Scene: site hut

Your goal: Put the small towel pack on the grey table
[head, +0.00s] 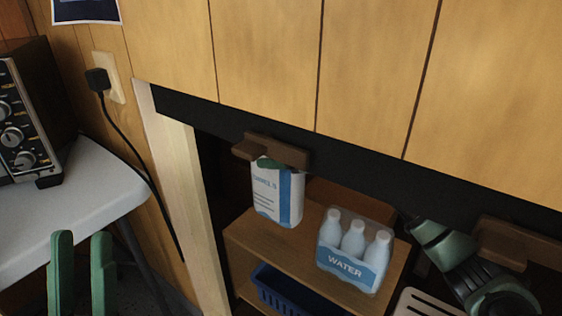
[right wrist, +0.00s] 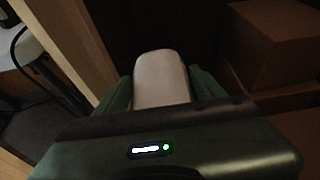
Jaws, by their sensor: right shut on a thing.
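The small towel pack (head: 277,192), white with blue sides and printed lettering, is upright at the wooden shelf unit in the head view. My right gripper (head: 268,163) is shut on its upper end and mostly hidden by a brown bracket. In the right wrist view the pack (right wrist: 161,80) shows pale between the green fingers. I cannot tell whether its base touches the shelf. The grey table (head: 85,205) is at the left, beyond a pale wooden post. My left gripper (head: 80,275) is open and empty in front of the table.
A water bottle pack (head: 352,250) stands on the shelf (head: 262,243), right of the towel pack. A blue basket (head: 285,292) is below. A dark instrument (head: 30,120) occupies the table's back. The post (head: 185,190) and dark beam (head: 340,140) frame the opening.

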